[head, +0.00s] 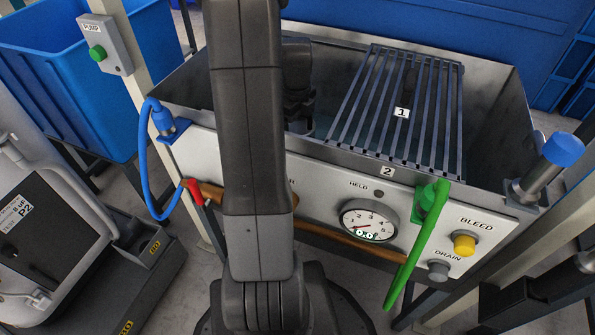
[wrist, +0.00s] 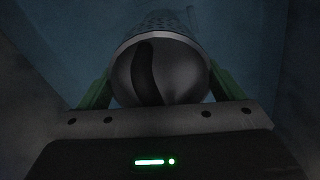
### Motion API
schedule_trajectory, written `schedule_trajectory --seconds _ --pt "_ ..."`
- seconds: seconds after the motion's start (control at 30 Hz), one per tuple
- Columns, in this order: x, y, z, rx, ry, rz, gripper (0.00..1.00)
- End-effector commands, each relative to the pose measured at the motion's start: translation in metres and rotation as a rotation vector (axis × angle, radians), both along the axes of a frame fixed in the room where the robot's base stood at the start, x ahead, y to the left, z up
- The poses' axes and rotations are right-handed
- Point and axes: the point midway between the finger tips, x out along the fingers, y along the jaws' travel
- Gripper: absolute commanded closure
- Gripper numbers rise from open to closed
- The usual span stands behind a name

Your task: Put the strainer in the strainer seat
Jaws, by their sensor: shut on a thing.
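The strainer (wrist: 185,75) shows in the wrist view as a grey metal cylinder with a perforated far part and a smooth rounded near end with a dark curved band. My gripper (wrist: 160,88) is shut on it, with a green finger on each side. In the head view my arm's end reaches down into the left part of the metal tank (head: 185,82). The gripper and strainer are hidden there behind my arm and the tank's front wall. I cannot make out the strainer seat in either view.
A slatted rack marked 1 (head: 385,100) covers the tank's right part. The front panel carries a gauge (head: 368,220), a green lever (head: 415,245) and a yellow BLEED knob (head: 464,243). A blue hose (head: 146,170) hangs at left. Dim walls flank my gripper in the wrist view.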

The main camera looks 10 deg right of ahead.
Motion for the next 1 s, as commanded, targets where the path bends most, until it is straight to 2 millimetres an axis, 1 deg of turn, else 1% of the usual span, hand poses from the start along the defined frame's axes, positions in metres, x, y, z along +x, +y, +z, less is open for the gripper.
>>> schedule_trajectory --seconds 0.03,0.17,0.27,0.4,0.63,0.83,0.9,1.0 --pt "0.000 0.000 -0.009 0.000 -0.001 -0.002 0.41" --pt "0.000 0.000 -0.015 0.000 0.000 -0.005 0.41" --pt "-0.001 0.000 -0.027 0.000 0.003 -0.006 0.41" --pt "-0.001 0.000 -0.052 0.000 0.003 -0.006 0.41" --pt "0.000 0.000 -0.075 0.000 0.000 -0.005 0.41" --pt "-0.001 0.000 -0.109 0.000 0.003 -0.005 0.41" --pt "-0.001 0.000 -0.113 0.000 0.001 -0.005 0.41" --pt "0.000 0.000 -0.112 0.000 -0.001 -0.005 0.41"
